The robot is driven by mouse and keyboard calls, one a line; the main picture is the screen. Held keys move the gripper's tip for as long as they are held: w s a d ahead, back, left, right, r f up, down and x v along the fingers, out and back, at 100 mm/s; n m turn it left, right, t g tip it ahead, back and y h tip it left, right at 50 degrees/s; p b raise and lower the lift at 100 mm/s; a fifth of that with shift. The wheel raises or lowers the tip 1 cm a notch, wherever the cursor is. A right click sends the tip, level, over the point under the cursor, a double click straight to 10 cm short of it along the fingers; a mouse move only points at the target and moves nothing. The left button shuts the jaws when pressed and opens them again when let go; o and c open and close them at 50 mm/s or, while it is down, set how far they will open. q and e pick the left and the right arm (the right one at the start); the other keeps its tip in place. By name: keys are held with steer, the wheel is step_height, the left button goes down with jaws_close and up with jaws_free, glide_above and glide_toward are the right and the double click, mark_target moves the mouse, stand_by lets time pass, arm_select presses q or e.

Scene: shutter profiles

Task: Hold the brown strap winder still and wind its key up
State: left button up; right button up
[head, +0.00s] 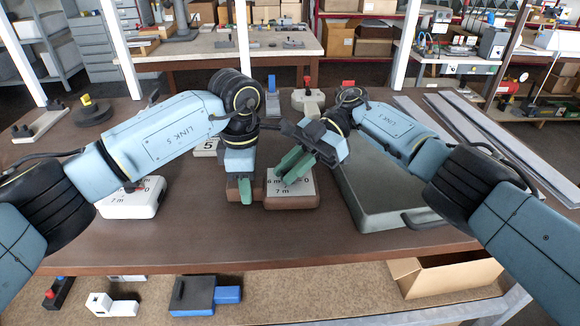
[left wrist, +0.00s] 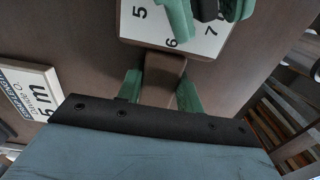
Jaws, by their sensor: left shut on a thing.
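The brown strap winder (head: 292,202) lies on the bench in the middle of the head view, with a white numbered label on top. It also shows in the left wrist view (left wrist: 221,36). My left gripper (head: 245,190) is at its left end, pointing down. In the left wrist view my left gripper (left wrist: 160,92) has its green fingers on both sides of a brown projecting part of the winder and is shut on it. My right gripper (head: 296,165) is tilted over the label, its green fingers apart. A dark part shows between them; the key cannot be made out.
A white winder (head: 130,205) stands left of my left gripper. A grey tray (head: 385,200) is close on the right, with long metal profiles (head: 500,140) beyond it. A grey winder with a red knob (head: 308,101) stands behind. The bench front (head: 200,245) is clear.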

steer(key=shift+o, duration=1.1)
steer(key=shift+m+t, duration=0.3)
steer(key=shift+m, duration=0.1)
steer(key=shift+m+t+y, duration=0.6)
steer(key=shift+m+t, duration=0.65)
steer(key=shift+t, duration=0.15)
steer(key=shift+m+t+y, duration=0.6)
steer(key=shift+m+t, duration=0.65)
steer(key=shift+t, duration=0.15)
steer(key=d+r+n+t, duration=0.3)
steer(key=d+t, duration=0.2)
steer(key=d, duration=0.4)
steer(key=d+r+n+t+y, duration=0.1)
steer(key=d+r+n+t, duration=0.2)
steer(key=d, duration=0.7)
steer(key=d+r+n+t+y, duration=0.1)
steer(key=d+r+n+t, duration=0.3)
steer(key=d, duration=0.5)
steer(key=w+t, duration=0.1)
steer(key=t, duration=0.1)
steer(key=shift+d+r+t, duration=0.3)
steer(key=shift+r, duration=0.1)
steer(key=shift+a, duration=0.1)
